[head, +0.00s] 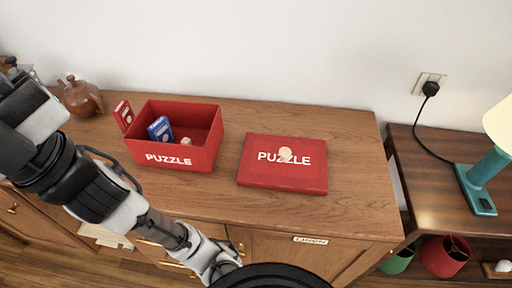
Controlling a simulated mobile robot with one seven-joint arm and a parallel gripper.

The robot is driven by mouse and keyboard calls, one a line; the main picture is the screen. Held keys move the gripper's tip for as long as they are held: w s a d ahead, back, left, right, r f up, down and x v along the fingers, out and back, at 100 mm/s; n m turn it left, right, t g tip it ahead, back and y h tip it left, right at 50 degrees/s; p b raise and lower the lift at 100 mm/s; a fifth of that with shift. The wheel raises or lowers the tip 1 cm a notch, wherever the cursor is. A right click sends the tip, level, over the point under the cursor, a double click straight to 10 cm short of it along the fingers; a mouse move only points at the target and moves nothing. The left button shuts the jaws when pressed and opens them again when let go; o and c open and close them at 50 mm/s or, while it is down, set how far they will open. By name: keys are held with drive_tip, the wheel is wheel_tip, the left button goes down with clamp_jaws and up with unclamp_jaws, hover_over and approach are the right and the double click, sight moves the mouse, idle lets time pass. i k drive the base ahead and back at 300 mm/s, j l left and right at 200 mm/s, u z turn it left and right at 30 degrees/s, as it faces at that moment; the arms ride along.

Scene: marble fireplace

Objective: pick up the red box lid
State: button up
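The red box lid (260,173) lies flat on the wooden cabinet top, to the right of the open box. It has white "PUZZLE" lettering and a small round beige knob (285,154) or ball on its top. The open red box (205,158) also reads "PUZZLE" and holds a blue packet and a small beige item. My arm reaches from the left down to the bottom edge, in front of the cabinet. My gripper's fingers do not show, and the arm's end is apart from the lid in the picture.
A red packet (123,115) is at the box's left side. A brown teapot (82,97) stands at the far left. The cabinet top (350,150) is clear right of the lid. A lower side table (425,170) with a teal lamp (480,180) stands at the right.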

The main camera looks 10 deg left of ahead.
sight(272, 162)
drive_tip(key=k+j, duration=0.1)
drive_tip(key=j, duration=1)
drive_tip(key=k+j+z, duration=0.1)
drive_tip(key=j, duration=0.4)
drive_tip(key=k+j, duration=0.1)
drive_tip(key=j, duration=0.45)
drive_tip(key=i, duration=0.5)
